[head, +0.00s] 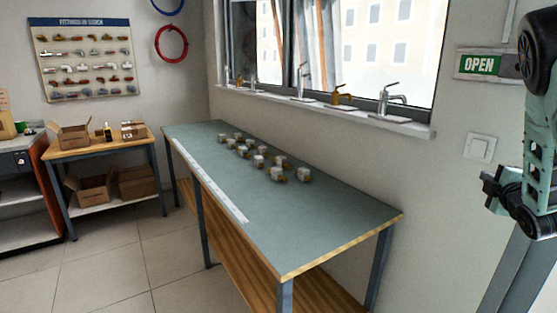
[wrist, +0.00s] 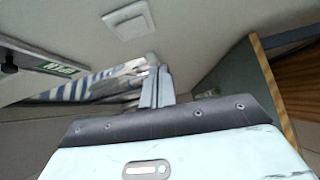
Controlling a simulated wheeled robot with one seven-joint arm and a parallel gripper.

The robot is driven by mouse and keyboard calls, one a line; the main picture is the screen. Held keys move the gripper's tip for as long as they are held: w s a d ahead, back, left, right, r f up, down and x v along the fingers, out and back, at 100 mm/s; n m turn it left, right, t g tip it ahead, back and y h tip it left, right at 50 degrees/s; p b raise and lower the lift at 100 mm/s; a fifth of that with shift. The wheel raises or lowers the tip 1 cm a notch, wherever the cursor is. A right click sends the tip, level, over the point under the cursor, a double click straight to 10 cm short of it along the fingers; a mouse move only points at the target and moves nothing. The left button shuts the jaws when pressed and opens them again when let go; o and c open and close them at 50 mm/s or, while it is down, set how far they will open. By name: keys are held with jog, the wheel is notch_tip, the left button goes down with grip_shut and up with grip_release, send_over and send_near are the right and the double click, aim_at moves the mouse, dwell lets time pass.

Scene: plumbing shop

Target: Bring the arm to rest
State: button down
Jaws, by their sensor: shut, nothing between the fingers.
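My gripper (head: 487,188) is at the right of the head view, in the air to the right of the workbench and in front of the wall. In the wrist view its two fingers (wrist: 157,85) lie close together with nothing between them. My arm (head: 540,120) hangs folded at the right edge of the head view, and its upper part is cut off by the frame. The gripper is apart from the bench and touches nothing that I can see.
A long workbench (head: 240,215) with a grey-green top stands along the wall, bearing several small metal fittings (head: 258,160). Taps line the window sill (head: 340,112). An OPEN sign (head: 480,65) and a light switch (head: 481,149) are on the wall near my arm. The tiled floor (head: 130,265) at left is clear.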

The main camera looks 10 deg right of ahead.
jog(key=w+a+f+m+g+y, duration=0.2)
jog(key=a, duration=0.7)
jog(key=w+a+f+m+g+y, duration=0.1)
jog(key=w+a+m+y, duration=0.1)
jog(key=a, duration=0.8)
jog(key=s+a+f+m+g+y, duration=0.1)
jog(key=s+a+g+y, duration=0.15)
jog(key=a, duration=0.55)
jog(key=s+a+f+g+y, duration=0.15)
jog(key=s+a, duration=0.25)
jog(key=a, duration=0.5)
jog(key=s+a+g, duration=0.5)
jog(key=s+a, duration=0.7)
jog(key=s, duration=0.1)
jog(key=s+a+g, duration=0.3)
jog(key=s, duration=1.3)
jog(key=shift+a+g+h, duration=0.2)
jog(key=shift+g+h, duration=0.1)
jog(key=shift+g, duration=0.1)
jog(key=shift+w+r, duration=0.1)
